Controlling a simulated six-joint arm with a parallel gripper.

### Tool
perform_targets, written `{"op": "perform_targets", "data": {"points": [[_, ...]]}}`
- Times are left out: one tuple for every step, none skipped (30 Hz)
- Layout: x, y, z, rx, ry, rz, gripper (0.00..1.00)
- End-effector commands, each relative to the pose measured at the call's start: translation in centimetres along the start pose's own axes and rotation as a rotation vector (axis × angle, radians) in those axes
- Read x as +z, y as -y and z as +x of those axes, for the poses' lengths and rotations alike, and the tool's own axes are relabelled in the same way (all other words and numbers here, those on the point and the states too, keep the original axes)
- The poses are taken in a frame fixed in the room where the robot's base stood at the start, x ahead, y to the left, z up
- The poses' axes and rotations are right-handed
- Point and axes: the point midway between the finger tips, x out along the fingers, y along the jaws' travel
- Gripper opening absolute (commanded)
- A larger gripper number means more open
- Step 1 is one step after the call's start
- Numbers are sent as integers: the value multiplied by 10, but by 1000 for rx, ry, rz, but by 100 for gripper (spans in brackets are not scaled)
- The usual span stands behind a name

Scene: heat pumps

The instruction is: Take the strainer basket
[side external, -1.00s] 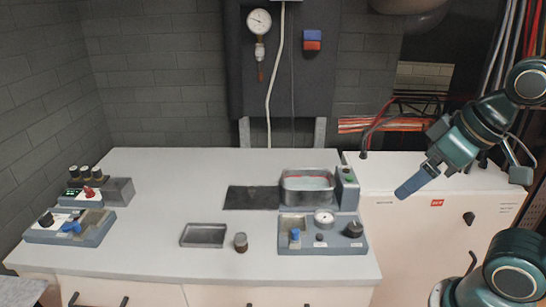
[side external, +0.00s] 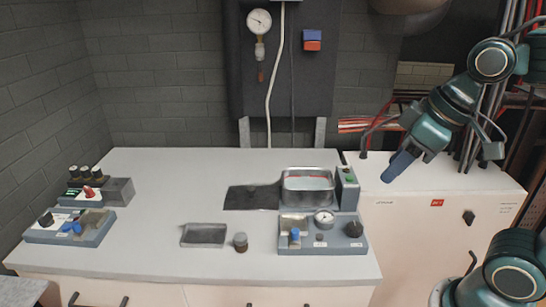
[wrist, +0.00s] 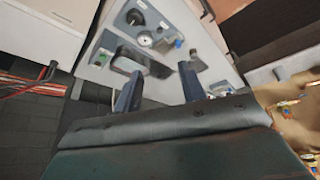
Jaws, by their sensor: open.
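A small grey-brown cylinder (side external: 240,242) with a darker band stands upright on the bench, just right of a shallow tray. It may be the strainer basket, but it is too small to tell. I cannot pick it out with certainty in the wrist view. My gripper (side external: 397,168) is in the air right of the bench, over the white cabinet, far from the cylinder. In the wrist view my gripper (wrist: 159,84) has its two fingers apart with nothing held between them.
A metal basin (side external: 307,199) with a red line inside stands at the back right, beside a dark mat (side external: 250,197). In front is a panel (side external: 340,247) with a gauge and knobs. A shallow tray (side external: 204,246) lies front centre. Control boxes (side external: 97,233) stand left. Mid-left bench is clear.

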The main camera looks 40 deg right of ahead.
Motion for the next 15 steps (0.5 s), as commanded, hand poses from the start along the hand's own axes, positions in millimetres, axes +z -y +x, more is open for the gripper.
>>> {"op": "perform_targets", "data": {"points": [[-10, 1, 4, -15, 14, -42, 41], [-16, 2, 6, -23, 19, -68, 41], [-23, 3, 9, -35, 26, -105, 41], [-29, 4, 11, -44, 30, -133, 41], [-34, 5, 13, -53, 36, -158, 41], [-42, 6, 17, -66, 41, -195, 41], [-47, 7, 20, -76, 46, -222, 41], [-52, 7, 22, -85, 50, -248, 41], [-59, 9, 27, -99, 55, -284, 41], [-64, 9, 30, -108, 58, -311, 41], [-69, 10, 33, -119, 63, -336, 41], [-76, 12, 38, -133, 66, -372, 41], [-81, 12, 42, -144, 69, -398, 41], [-86, 13, 45, -154, 71, -424, 41], [-92, 14, 51, -169, 75, -458, 41]]}}
